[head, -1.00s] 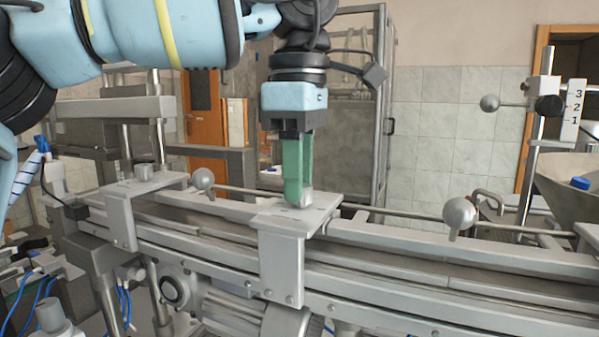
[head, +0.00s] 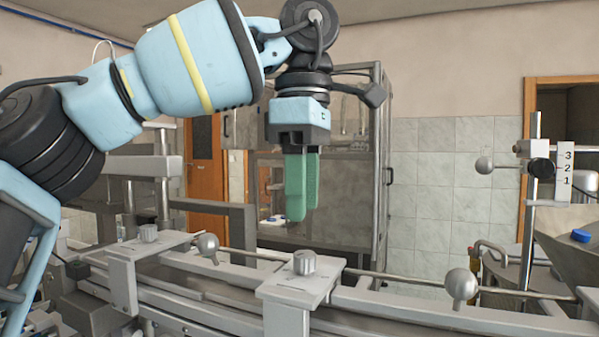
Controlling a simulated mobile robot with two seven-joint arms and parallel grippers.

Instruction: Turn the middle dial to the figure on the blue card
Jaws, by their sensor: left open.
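A grey dial (head: 304,262) stands on a metal bracket plate (head: 322,285) in the middle of the head view. Marks on the plate around it are too small to read. A similar dial (head: 148,233) sits on another bracket to the left. My left gripper (head: 299,216), with green fingers, points down above the middle dial. It is open, empty and clear of the dial. I see no blue card. My right gripper is not in view.
Ball-ended handles (head: 461,284) (head: 208,244) stand along the rail, either side of the middle dial. A white scale plate (head: 565,172) reading 3, 2, 1 is on a post at right. A blue cap (head: 581,236) lies in the hopper (head: 568,262).

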